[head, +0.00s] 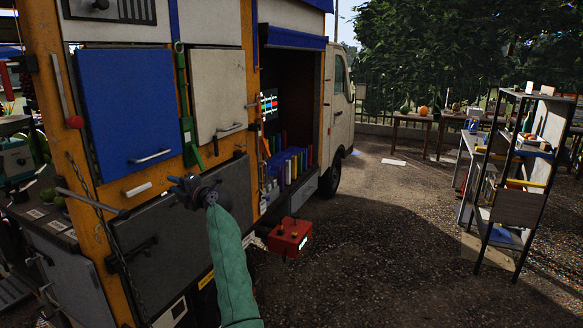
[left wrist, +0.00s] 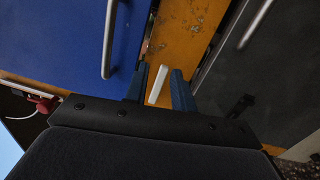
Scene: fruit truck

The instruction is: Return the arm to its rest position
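My left arm, in a green sleeve, rises from the bottom of the head view. My left gripper (head: 184,186) is close to the truck's side, between the blue door (head: 124,108) and the dark grey panel (head: 182,228). In the left wrist view the two fingers of the left gripper (left wrist: 160,90) stand apart with a gap between them. A small white handle (left wrist: 158,84) on the orange frame shows in that gap, beyond the fingers. It also shows in the head view (head: 138,189). I see nothing held. My right gripper is not in view.
The truck's side has a metal bar handle (head: 150,157) on the blue door and a hanging chain (head: 92,210). A red box (head: 289,238) is low beside the truck. A black-framed shelf (head: 510,180) stands at right. The ground between (head: 390,240) is clear.

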